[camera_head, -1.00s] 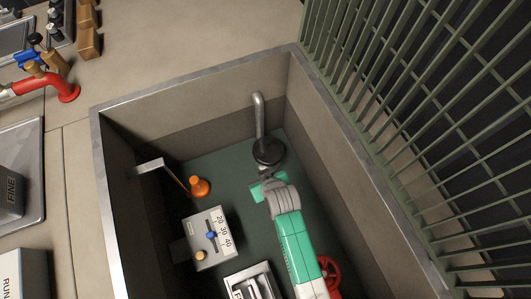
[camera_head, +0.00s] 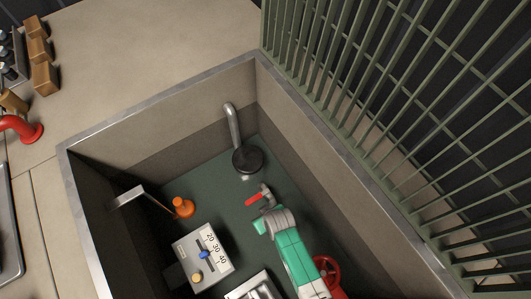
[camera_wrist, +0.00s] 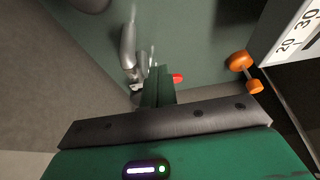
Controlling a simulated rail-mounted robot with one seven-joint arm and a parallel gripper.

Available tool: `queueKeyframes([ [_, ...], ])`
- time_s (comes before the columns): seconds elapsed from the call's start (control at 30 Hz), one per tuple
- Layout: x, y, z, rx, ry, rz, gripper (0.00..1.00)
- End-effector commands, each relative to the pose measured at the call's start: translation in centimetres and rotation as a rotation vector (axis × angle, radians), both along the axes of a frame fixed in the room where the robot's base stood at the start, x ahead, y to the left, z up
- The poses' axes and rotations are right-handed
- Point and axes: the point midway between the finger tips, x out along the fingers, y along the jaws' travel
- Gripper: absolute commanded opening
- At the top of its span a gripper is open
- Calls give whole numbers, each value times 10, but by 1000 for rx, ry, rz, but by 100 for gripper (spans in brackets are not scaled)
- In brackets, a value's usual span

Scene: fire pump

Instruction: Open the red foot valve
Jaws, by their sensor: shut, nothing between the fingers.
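A small valve with a red lever (camera_head: 257,197) stands on the green pit floor, just beyond my gripper (camera_head: 261,226) in the head view. Its metal body (camera_head: 266,189) is at the lever's right end. In the wrist view my gripper's shut, empty fingers (camera_wrist: 158,74) are right beside the red lever tip (camera_wrist: 177,78) and hide the rest of the lever. The metal valve body shows to their left. Whether fingers and lever touch cannot be told. The lever lies slantwise in the head view.
A bent grey pipe with a dark round foot (camera_head: 247,160) stands behind the valve. An orange knob (camera_head: 183,207) and a numbered gauge box (camera_head: 203,254) are to the left. A red handwheel (camera_head: 327,272) is beside my arm. Pit walls and a green grating (camera_head: 370,110) bound the right.

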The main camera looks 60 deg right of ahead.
Motion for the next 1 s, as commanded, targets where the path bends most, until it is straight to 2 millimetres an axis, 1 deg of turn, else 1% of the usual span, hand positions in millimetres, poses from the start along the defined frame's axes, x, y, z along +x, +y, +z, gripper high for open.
queueKeyframes([
  [0.03, 4, -2, -18, 0, 0, 0, 0],
  [0.2, 16, -8, -51, -1, 0, 0, 0],
  [0.3, 33, -15, -47, -3, -3, 1, 0],
  [0.4, 44, -19, -46, -1, -2, 1, 0],
  [0.5, 50, -22, -44, -1, -3, 0, 0],
  [1.0, 52, -26, -43, 0, -1, -16, 0],
])
